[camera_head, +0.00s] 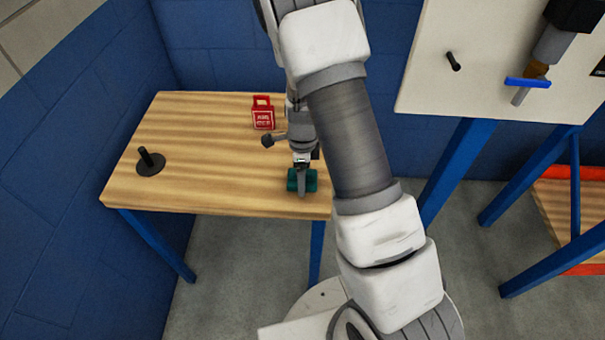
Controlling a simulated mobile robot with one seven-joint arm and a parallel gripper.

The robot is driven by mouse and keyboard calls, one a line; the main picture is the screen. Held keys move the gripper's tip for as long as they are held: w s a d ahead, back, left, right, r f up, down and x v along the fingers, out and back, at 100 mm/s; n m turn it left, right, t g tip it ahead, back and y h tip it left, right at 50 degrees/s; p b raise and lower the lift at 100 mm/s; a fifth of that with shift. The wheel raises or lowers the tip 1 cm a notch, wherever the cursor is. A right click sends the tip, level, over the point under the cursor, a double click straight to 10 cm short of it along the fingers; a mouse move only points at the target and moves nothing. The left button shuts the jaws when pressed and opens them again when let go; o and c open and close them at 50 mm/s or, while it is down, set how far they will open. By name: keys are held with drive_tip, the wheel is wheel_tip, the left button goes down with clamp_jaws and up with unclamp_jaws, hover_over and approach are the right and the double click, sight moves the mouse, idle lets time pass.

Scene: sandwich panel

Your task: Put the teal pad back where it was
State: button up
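The teal pad (311,180) lies on the wooden table near its front right edge. My gripper (301,190) points down right over the pad, and its fingers overlap the pad in the picture. The fingers hide the middle of the pad. At this size I cannot tell whether they are closed on the pad or only around or above it.
A red box-like item (263,116) with a handle and white lettering stands at the back of the table (200,135). A black peg on a round base (150,162) stands at the left. The table middle is clear. A white panel (430,85) with a peg and a blue-handled valve is at the right.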

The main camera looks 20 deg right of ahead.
drive_tip(key=shift+r, duration=0.1)
drive_tip(key=s+r+n+t+p, duration=0.1)
drive_tip(key=s+r+n, duration=0.2)
drive_tip(key=r, duration=0.6)
drive_tip(key=s+a+r+n+t+y+p, duration=0.15)
drive_tip(key=r+n, duration=0.25)
drive_tip(key=r, duration=0.6)
drive_tip(key=s+r+n, duration=0.3)
drive_tip(key=r, duration=0.6)
drive_tip(key=s+r+n+t, duration=0.1)
drive_tip(key=s+r+n, duration=0.2)
drive_tip(key=s+n, duration=0.2)
drive_tip(key=s+d+r+n+t+h, duration=0.1)
drive_tip(key=s+r+n+t, duration=0.1)
drive_tip(key=s+r+n, duration=0.2)
drive_tip(key=s+n, duration=0.2)
drive_tip(key=s, duration=0.2)
drive_tip(key=shift+d+r+n, duration=0.2)
drive_tip(key=shift+d+n, duration=0.05)
drive_tip(key=shift+n, duration=0.05)
drive_tip(key=shift+h, duration=0.25)
drive_tip(key=shift+r+p, duration=0.7)
drive_tip(key=shift+r, duration=0.1)
